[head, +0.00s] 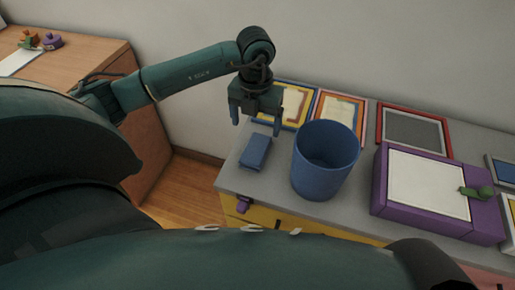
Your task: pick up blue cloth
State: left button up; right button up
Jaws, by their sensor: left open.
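The blue cloth (255,152) is a small folded blue block lying flat on the grey top of a cabinet (235,178), near its left end. My left gripper (256,127) hangs just above and behind the cloth in the picture, fingers pointing down. Its two fingers are apart with nothing between them. It looks clear of the cloth, but the exact height gap is hard to tell. My right gripper is not in view.
A blue bin (325,160) stands close to the right of the cloth. Framed pictures (339,108) lie behind it. A purple box (436,198) with a white top sits farther right. A wooden desk (100,62) is at left, with a floor gap between.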

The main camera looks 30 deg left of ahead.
aim_at(257, 146)
pick_arm(q)
notch_tip(257, 146, down, 9)
jog(key=shift+w+d+p, duration=0.1)
jog(key=shift+p, duration=0.2)
jog(key=shift+c, duration=0.5)
jog(key=c, duration=0.9)
jog(key=shift+c, duration=0.2)
jog(key=shift+r, duration=0.1)
notch_tip(257, 146, up, 10)
